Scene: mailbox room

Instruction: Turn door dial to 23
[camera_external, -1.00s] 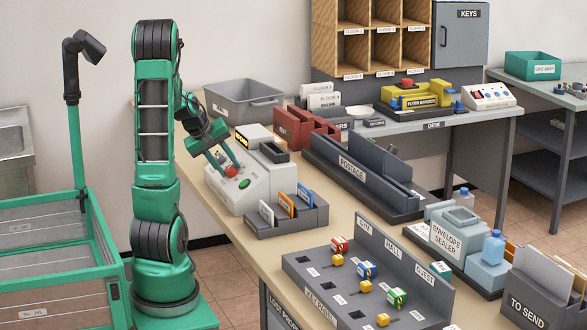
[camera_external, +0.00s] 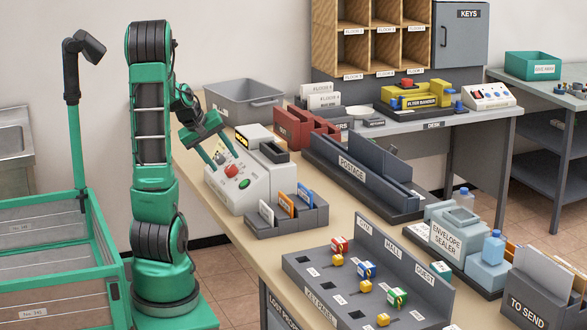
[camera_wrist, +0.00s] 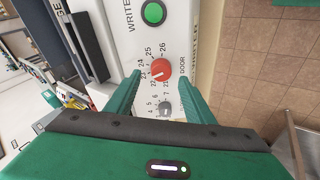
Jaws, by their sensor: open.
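The red door dial (camera_external: 232,171) sits on the sloped face of the white control box (camera_external: 222,196). In the wrist view the red dial (camera_wrist: 160,70) has printed numbers from about 21 to 26 around it. A pale mark on it faces the left side, near 22 and 23; the exact number is too small to tell. My gripper (camera_external: 221,160) is open, its fingers spread and empty. In the wrist view my gripper (camera_wrist: 161,78) has one finger on each side of the dial, apart from it; externally it hovers above the box.
A green button (camera_wrist: 153,13) and a smaller grey dial (camera_wrist: 165,108) share the panel. A grey card holder (camera_external: 286,216) stands close in front of the box. A grey bin (camera_external: 245,100) stands behind it.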

